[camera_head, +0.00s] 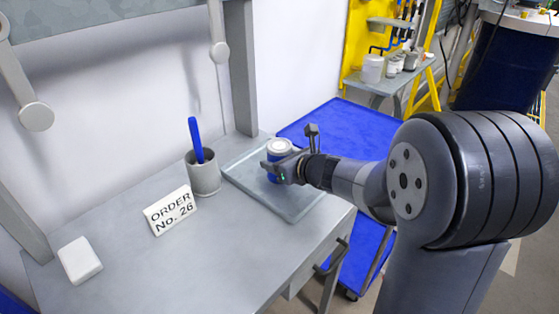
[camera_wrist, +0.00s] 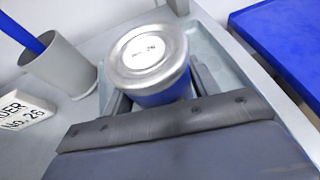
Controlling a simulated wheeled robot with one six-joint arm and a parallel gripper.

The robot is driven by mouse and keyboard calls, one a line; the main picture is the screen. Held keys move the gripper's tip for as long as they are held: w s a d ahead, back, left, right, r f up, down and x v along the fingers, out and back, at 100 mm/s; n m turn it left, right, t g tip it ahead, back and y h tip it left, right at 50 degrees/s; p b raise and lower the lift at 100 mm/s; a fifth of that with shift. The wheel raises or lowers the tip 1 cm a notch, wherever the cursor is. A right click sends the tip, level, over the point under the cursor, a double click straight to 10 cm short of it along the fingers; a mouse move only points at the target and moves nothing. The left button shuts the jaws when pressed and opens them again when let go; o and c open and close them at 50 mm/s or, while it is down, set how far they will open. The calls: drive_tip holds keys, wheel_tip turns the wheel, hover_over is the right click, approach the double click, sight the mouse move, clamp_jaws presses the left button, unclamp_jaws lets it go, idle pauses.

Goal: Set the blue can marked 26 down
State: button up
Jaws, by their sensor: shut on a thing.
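The blue can marked 26 (camera_head: 278,148) has a silver lid and is over the grey tray (camera_head: 240,172) on the workbench. In the wrist view the can (camera_wrist: 150,58) shows its lid with a small 26, and its blue side below. My gripper (camera_head: 285,168) is shut around the can's body, with the fingers on either side. The can looks roughly upright. Its base is hidden by the gripper, so I cannot tell whether it touches the tray. The tray's pale rim also shows in the wrist view (camera_wrist: 222,50).
A grey cup (camera_head: 204,175) with a blue handle stands left of the tray. An "ORDER No. 26" sign (camera_head: 170,210) and a white block (camera_head: 79,260) are further left. A blue cart (camera_head: 335,125) is behind. The bench's front middle is clear.

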drive_tip(key=o, duration=1.2)
drive_tip(key=shift+c, duration=0.2)
drive_tip(key=shift+r, duration=0.15)
drive_tip(key=p+v, duration=0.1)
drive_tip(key=v, duration=1.1)
drive_tip(key=shift+p, duration=0.35)
